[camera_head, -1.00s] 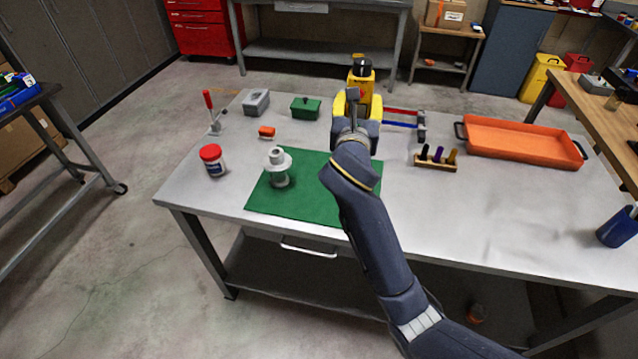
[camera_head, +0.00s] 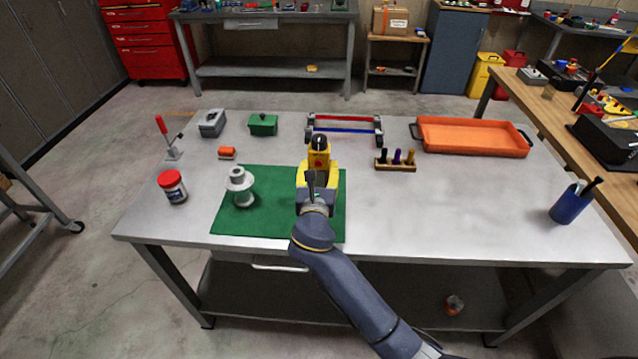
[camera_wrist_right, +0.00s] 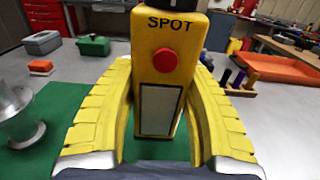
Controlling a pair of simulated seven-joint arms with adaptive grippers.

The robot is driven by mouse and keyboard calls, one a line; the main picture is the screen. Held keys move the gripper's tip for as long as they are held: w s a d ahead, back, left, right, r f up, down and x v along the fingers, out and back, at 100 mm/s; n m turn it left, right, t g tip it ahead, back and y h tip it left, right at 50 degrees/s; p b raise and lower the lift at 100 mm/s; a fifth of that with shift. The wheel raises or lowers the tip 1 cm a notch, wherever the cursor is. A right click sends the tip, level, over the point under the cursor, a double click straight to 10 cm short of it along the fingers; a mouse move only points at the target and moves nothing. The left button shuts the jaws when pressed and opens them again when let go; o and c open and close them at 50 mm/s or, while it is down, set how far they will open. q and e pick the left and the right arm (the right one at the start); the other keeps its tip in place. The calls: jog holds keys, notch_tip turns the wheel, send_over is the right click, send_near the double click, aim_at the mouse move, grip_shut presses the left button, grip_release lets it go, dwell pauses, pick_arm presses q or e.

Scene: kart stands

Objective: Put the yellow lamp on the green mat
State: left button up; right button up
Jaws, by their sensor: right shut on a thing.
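The yellow lamp (camera_head: 318,152) has a black top, and in the right wrist view its body (camera_wrist_right: 165,95) shows the word SPOT and a red button. My right gripper (camera_head: 317,176), with yellow fingers, is shut on the lamp and holds it upright over the right part of the green mat (camera_head: 275,223). The lamp's base is mostly hidden by the gripper in the head view, so I cannot tell whether it touches the mat. A white flanged part (camera_head: 241,187) stands on the mat's left half. My left gripper is not in view.
A red-lidded jar (camera_head: 172,187) stands left of the mat. Behind it are an orange block (camera_head: 227,153), a green box (camera_head: 263,124) and a red-and-blue rail frame (camera_head: 345,129). A wooden holder (camera_head: 395,164) and an orange tray (camera_head: 473,137) stand to the right.

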aim_at(319, 183)
jog(key=shift+f, duration=2.65)
jog(key=shift+f, duration=0.15)
jog(key=o, duration=1.5)
jog(key=shift+f, duration=0.1)
jog(key=shift+c, duration=0.2)
jog(key=shift+r, duration=0.25)
jog(key=s, duration=0.4)
jog(key=s+a, duration=0.1)
jog(key=s, duration=0.3)
jog(key=s+a, duration=0.1)
jog(key=s, duration=0.3)
